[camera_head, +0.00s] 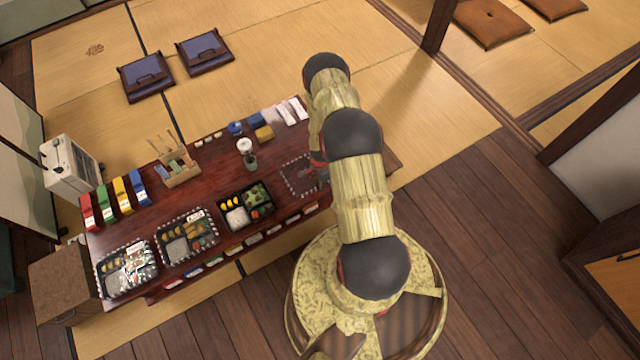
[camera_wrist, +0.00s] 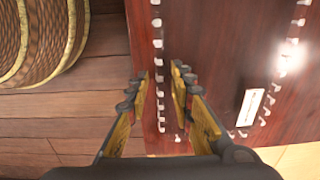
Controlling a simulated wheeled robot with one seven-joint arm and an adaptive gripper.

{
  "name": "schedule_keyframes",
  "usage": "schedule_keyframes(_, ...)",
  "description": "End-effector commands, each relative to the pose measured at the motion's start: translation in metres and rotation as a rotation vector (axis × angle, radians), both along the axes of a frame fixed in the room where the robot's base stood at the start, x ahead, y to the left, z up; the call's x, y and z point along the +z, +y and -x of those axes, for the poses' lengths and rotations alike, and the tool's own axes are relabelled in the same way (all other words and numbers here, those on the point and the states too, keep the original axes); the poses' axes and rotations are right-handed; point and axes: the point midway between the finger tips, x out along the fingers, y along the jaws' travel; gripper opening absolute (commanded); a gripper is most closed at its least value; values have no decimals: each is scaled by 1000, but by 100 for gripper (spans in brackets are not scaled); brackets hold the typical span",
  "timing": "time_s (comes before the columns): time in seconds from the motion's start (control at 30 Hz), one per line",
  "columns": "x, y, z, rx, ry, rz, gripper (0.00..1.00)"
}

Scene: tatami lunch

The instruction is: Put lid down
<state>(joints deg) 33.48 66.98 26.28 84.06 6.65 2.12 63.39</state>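A clear lid (camera_head: 300,175) with a white dashed rim is at the right end of the dark red table (camera_head: 212,150), apart from the food boxes. In the wrist view its dashed rim (camera_wrist: 157,43) runs between and past my fingers. My gripper (camera_wrist: 160,78) has its fingertips apart, one on each side of this rim; I see no clear contact. The head view hides most of my gripper behind my arm. An open black lunch box (camera_head: 236,217) with rice and vegetables sits left of the lid.
Two filled boxes with dashed clear covers, the middle one (camera_head: 163,252) and the left one (camera_head: 106,284), line the table's front. A wooden caddy (camera_head: 180,179), a white bottle (camera_head: 244,147) and coloured holders (camera_head: 122,193) stand behind. A woven round object (camera_wrist: 35,35) shows left of my gripper.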

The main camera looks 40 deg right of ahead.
Motion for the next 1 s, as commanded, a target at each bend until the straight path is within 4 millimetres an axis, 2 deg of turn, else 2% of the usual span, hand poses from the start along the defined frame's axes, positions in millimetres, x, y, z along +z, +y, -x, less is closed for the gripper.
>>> schedule_keyframes(0.17, 13, -1, -1, 0, -2, 1, 23)
schedule_keyframes(0.6, 99, 0, 0, 1, -1, 1, 23)
schedule_keyframes(0.83, 121, 0, 1, 1, 0, 0, 23)
schedule_keyframes(0.93, 135, -1, -7, 21, -7, 5, 23)
schedule_keyframes(1.0, 156, -1, -20, 57, -21, 13, 23)
